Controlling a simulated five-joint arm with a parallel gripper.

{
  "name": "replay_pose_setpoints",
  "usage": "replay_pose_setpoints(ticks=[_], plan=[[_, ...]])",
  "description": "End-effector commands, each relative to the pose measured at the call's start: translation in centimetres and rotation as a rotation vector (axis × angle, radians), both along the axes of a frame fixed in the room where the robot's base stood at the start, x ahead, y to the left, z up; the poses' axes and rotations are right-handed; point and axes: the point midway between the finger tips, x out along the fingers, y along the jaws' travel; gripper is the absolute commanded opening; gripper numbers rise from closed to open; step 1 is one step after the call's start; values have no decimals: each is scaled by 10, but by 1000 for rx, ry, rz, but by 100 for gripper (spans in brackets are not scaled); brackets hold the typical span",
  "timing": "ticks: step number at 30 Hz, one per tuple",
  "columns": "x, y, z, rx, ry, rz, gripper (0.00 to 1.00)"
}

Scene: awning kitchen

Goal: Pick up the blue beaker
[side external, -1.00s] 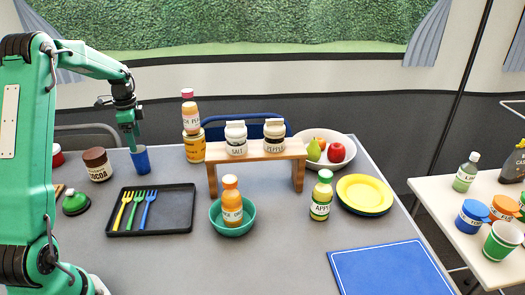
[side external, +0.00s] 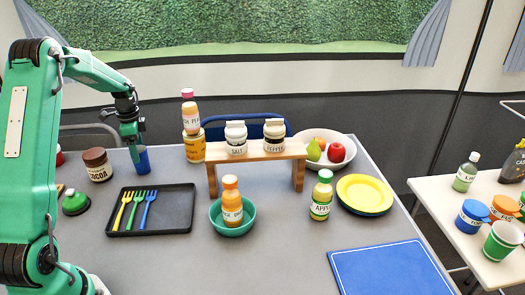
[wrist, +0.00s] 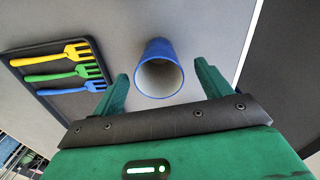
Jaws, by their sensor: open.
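The blue beaker (side external: 143,160) stands on the grey table behind the dark tray, right of the cocoa jar. It also shows in the wrist view (wrist: 158,58), its pale open mouth facing the camera. My gripper (side external: 134,155) is at the beaker in the side view and partly covers its left side. In the wrist view my gripper (wrist: 161,80) is open, with one green finger on each side of the beaker. Gaps show between the fingers and the beaker, and its near end lies between the fingertips. I cannot tell whether anything touches.
A dark tray (side external: 117,228) with three forks lies in front of the beaker. A cocoa jar (side external: 97,164) stands to its left. Stacked jars (side external: 194,147) and a wooden riser (side external: 255,150) stand to its right. A blue mat (side external: 390,268) lies front right.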

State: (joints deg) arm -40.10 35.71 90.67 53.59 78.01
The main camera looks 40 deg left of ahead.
Motion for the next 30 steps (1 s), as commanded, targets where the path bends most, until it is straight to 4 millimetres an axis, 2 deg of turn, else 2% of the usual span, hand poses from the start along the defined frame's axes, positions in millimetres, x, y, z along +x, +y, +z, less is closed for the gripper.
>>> replay_pose_setpoints(ticks=[3, 9, 26, 30], plan=[[0, -2, -16, -3, 3, 0, 77], [0, -2, -34, -2, 1, 0, 77], [0, -2, -37, -1, 1, 0, 77], [0, -2, -37, -1, 1, 0, 53]])
